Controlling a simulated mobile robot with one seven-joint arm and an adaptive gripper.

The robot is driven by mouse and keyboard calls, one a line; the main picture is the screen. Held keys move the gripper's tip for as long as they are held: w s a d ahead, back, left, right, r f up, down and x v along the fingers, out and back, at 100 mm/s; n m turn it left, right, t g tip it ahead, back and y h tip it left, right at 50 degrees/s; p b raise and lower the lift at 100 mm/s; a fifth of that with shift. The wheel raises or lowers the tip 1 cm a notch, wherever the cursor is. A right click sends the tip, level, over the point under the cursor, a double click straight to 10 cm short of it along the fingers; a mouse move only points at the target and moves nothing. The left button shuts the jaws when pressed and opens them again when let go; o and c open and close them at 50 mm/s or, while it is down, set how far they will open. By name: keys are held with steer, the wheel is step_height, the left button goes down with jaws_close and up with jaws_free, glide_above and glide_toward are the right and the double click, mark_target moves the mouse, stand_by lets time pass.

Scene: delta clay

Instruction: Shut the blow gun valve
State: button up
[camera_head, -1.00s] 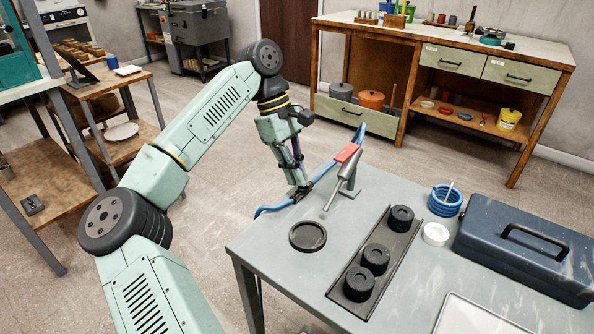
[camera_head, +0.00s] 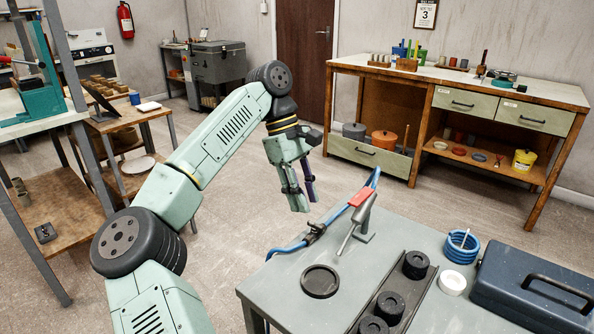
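The blow gun (camera_head: 358,222) is grey with a red lever (camera_head: 361,197) and rests on a stand at the far left part of the grey table. A blue hose (camera_head: 289,249) runs to it along the table's far edge. A small dark valve (camera_head: 316,230) sits in this hose, left of the blow gun. Its handle is too small to read as open or shut. My gripper (camera_head: 306,205) hangs above and a little left of the valve, apart from it, fingers pointing down. A gap shows between the pale green finger and the dark purple one, and nothing is held.
On the grey table (camera_head: 262,288) are a round black dish (camera_head: 320,281), a black tray (camera_head: 362,318) with black knobbed parts, a blue coil (camera_head: 460,246), a white ring (camera_head: 452,283) and a blue toolbox (camera_head: 535,285). A wooden workbench (camera_head: 347,66) stands behind. Open floor lies between.

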steer(key=v, duration=0.7)
steer(key=shift+r, duration=0.2)
steer(key=shift+w+a, duration=0.1)
